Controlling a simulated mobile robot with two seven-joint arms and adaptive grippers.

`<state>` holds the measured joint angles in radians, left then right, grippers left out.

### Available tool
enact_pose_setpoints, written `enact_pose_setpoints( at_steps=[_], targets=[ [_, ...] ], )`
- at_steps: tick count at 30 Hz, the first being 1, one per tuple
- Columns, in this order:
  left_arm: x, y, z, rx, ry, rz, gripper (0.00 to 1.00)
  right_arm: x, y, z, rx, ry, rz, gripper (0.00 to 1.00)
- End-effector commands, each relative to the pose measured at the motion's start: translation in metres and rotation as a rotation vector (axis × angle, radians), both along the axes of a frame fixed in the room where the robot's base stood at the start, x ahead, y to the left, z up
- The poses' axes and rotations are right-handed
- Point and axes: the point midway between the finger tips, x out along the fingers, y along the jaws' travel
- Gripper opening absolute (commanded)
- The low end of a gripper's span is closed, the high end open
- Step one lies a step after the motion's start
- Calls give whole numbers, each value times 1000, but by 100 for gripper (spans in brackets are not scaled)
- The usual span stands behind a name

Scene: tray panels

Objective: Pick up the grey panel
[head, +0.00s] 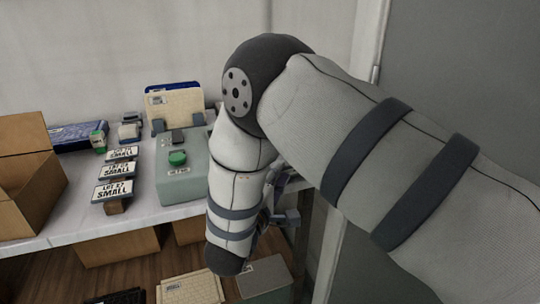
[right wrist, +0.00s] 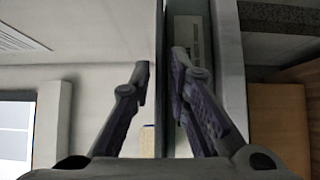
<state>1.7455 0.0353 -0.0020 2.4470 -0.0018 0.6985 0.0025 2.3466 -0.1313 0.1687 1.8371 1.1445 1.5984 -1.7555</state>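A flat-topped grey piece (head: 265,277), which could be the grey panel, lies low at the bottom of the head view, below table height. My right gripper (head: 284,216) is partly hidden behind my own forearm, near the table's right end. In the right wrist view, the right gripper (right wrist: 163,68) has its fingers apart. Long grey edges run behind the gap, and I see nothing clearly clasped. A pale labelled surface (right wrist: 190,40) shows beyond one fingertip; I cannot tell what it belongs to. My left gripper is not in view.
A cream labelled piece (head: 190,288) lies low beside the grey one.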

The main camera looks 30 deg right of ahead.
Motion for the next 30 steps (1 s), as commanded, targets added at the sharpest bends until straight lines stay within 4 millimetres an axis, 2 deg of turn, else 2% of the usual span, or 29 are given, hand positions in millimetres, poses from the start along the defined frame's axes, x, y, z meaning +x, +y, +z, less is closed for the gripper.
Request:
enact_pose_setpoints(
  at_steps=[3,7,12,13,15,26,30],
  targets=[
    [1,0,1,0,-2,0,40,12,-21,1,1,-3,-4,17],
    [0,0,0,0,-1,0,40,19,-31,1,1,-2,-2,17],
    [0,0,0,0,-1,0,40,20,-31,1,1,-1,-1,17],
    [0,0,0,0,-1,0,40,20,-31,1,0,-1,-1,14],
    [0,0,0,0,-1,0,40,20,-31,1,0,-2,-1,0],
    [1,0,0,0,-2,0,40,20,-31,2,1,-3,-1,0],
    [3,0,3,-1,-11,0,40,21,-31,16,1,-7,0,0]
  ],
)
